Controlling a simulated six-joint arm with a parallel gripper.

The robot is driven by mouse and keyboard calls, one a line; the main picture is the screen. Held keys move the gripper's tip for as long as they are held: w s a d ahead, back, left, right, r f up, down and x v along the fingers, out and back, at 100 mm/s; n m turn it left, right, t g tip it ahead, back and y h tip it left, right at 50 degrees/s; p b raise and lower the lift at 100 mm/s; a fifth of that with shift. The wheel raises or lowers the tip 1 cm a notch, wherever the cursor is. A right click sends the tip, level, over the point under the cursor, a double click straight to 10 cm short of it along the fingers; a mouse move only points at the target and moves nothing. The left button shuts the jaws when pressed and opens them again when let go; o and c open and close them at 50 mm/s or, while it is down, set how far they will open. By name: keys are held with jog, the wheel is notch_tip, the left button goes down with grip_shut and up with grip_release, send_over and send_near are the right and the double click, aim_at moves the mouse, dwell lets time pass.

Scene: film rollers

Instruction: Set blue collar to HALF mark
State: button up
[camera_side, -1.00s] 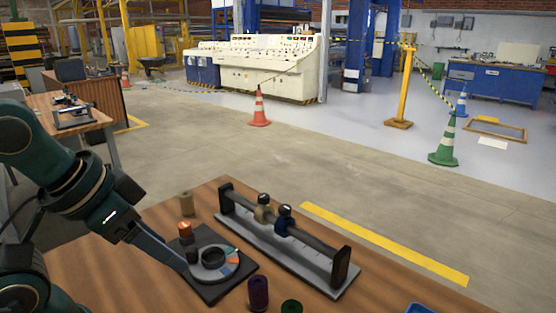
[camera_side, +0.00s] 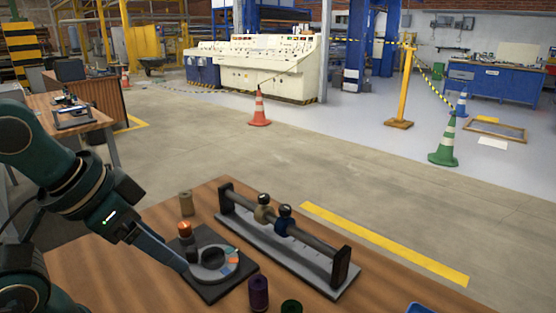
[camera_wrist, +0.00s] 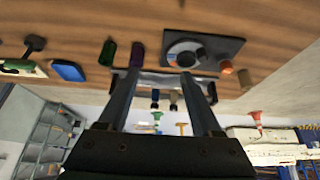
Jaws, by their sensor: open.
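The blue collar (camera_side: 285,222) sits around the dark rod (camera_side: 318,245) of a rail, with a dark round knob on top. A tan collar (camera_side: 264,209) sits beside it, to its left, apart by a small gap. The rail's grey base plate (camera_side: 297,257) has marks too small to read, so I cannot tell where HALF is. My gripper (camera_side: 186,269) is low by the dial block, left of the rail and apart from both collars. In the wrist view my gripper (camera_wrist: 160,76) shows its two fingers spread with nothing held. The blue collar (camera_wrist: 155,95) appears small between them.
A dark block with a grey ring dial (camera_side: 232,266) stands between my gripper and the rail. An orange knob (camera_side: 185,230) and a tan roller (camera_side: 186,203) are behind it. Purple (camera_side: 258,293) and green (camera_side: 291,307) rollers stand in front. A blue tray (camera_side: 419,308) is at front right.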

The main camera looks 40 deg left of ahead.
jog(key=shift+o, duration=0.8)
jog(key=w+d+r+n+h, duration=0.1)
jog(key=w+d+r+n, duration=0.1)
jog(key=w+r+n, duration=0.35)
jog(key=n+g+h, duration=0.2)
jog(key=n+h, duration=0.1)
jog(key=n, duration=0.8)
send_over(280, 216)
jog(key=s+d, duration=0.1)
jog(key=s, duration=0.2)
notch_tip(280, 216, down, 3)
jog(key=shift+n+g+h, duration=0.3)
jog(key=shift+n+g, duration=0.25)
jog(key=shift+g, duration=0.15)
jog(key=f, duration=0.3)
jog(key=w+a+f, duration=0.1)
jog(key=f, duration=0.1)
jog(key=w+a+f, duration=0.1)
jog(key=f, duration=0.2)
jog(key=shift+w+f, duration=0.2)
jog(key=shift+f, duration=0.15)
jog(key=shift+x, duration=2.05)
